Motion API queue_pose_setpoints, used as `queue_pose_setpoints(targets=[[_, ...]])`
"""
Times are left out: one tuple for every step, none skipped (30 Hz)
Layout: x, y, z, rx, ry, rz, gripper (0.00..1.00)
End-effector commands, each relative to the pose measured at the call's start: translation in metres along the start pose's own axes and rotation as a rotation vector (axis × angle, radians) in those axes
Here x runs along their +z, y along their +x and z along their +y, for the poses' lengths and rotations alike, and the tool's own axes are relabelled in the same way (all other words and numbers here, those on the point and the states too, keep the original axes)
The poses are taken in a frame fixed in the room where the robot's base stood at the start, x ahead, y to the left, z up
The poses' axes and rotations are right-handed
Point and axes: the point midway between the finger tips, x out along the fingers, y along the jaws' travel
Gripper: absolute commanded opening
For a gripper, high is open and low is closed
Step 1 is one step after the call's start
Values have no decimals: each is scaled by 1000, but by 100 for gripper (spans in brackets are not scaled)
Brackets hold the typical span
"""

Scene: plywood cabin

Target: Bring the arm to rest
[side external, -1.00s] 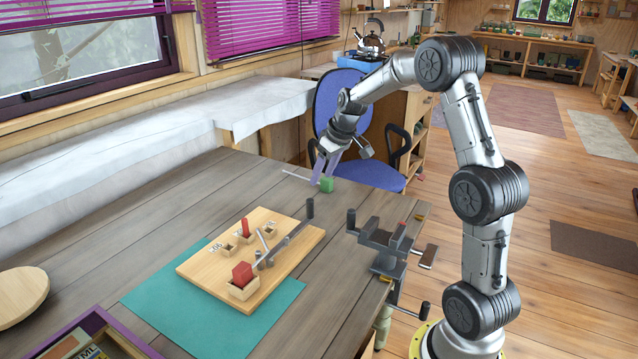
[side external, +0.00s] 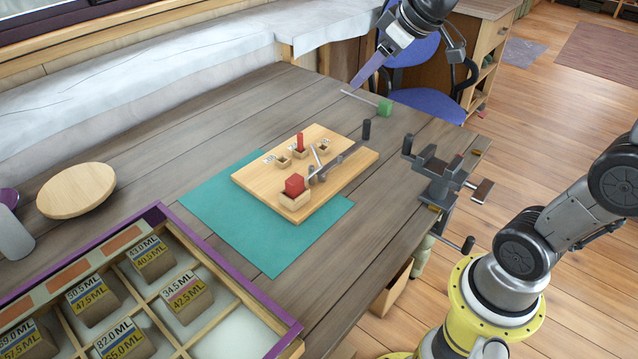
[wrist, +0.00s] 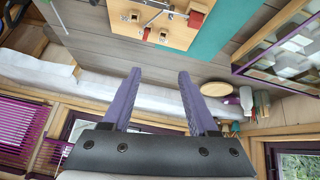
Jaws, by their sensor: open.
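A wooden board (side external: 345,170) with red blocks and a lever lies partly on a teal mat (side external: 235,220). A vise (side external: 437,172) is at the table's right edge. A compartment tray (side external: 160,215) is at front left, a round wooden disc (side external: 75,190) behind it. A blue chair (side external: 430,100) stands beyond.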

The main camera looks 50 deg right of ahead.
Motion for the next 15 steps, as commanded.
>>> queue_pose_setpoints(targets=[[13,-18,-20,-12,-23,17,59],[22,-26,-30,-18,-28,23,59],[35,-36,-42,-27,-35,27,59],[46,-43,-51,-33,-40,29,59],[57,-49,-58,-39,-41,31,59],[73,-55,-67,-46,-41,29,59],[86,-59,-73,-51,-39,26,59],[98,-62,-77,-54,-34,24,59],[114,-64,-82,-58,-25,15,59],[126,-65,-85,-59,-17,6,59],[138,-65,-88,-60,-6,-5,59],[153,-63,-89,-57,13,-24,59],[162,-62,-90,-54,30,-41,59],[171,-59,-90,-50,49,-60,59],[180,-56,-89,-45,73,-88,59]])
